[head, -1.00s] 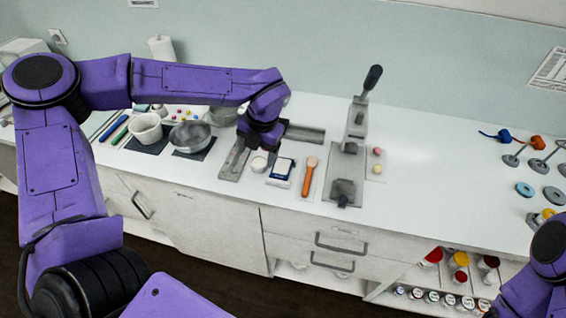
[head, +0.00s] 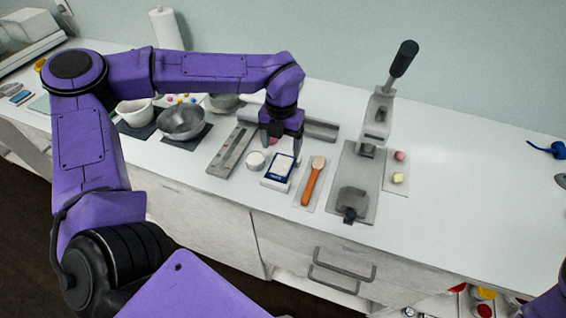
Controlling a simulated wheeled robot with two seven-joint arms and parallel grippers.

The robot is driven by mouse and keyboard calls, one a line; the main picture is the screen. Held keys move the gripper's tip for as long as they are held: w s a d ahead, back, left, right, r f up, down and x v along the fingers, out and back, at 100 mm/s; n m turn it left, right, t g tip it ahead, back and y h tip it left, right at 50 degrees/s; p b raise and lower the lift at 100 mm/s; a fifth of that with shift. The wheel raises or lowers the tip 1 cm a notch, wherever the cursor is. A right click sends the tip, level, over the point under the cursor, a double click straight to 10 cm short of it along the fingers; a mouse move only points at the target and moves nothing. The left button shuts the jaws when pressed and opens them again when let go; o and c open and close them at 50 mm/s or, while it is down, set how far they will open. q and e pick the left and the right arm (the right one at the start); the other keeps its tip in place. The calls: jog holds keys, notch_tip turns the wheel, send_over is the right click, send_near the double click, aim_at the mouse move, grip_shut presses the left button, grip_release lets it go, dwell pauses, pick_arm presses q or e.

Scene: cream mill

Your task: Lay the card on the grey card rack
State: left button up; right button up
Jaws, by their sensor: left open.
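A flat white piece with a dark blue border (head: 280,168), which looks like the card, lies on a small pale base on the counter. Two long grey metal pieces lie close by: a grey strip (head: 232,152) to its left and a grey bar (head: 320,130) behind it. I cannot tell which is the card rack. My left gripper (head: 281,149) points down just behind the blue-bordered piece, open, its fingers apart. A small pinkish patch shows between the fingers; I cannot tell what it is. My right gripper is out of view.
A metal bowl (head: 182,121) stands on the left. The counter right of the press is largely clear.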

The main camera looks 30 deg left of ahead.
aim_at(282, 163)
pick_arm(q)
jog(key=shift+s+f, duration=0.15)
jog(key=shift+f, duration=0.3)
notch_tip(282, 163, down, 4)
jog(key=shift+d+f+p, duration=0.1)
jog(key=shift+p, duration=0.95)
jog(key=shift+w+f, duration=0.25)
jog(key=shift+f, duration=0.1)
jog(key=shift+s, duration=0.1)
jog(key=shift+f, duration=0.2)
jog(key=shift+c, duration=0.3)
jog(key=c, duration=0.8)
jog(key=shift+c, duration=0.2)
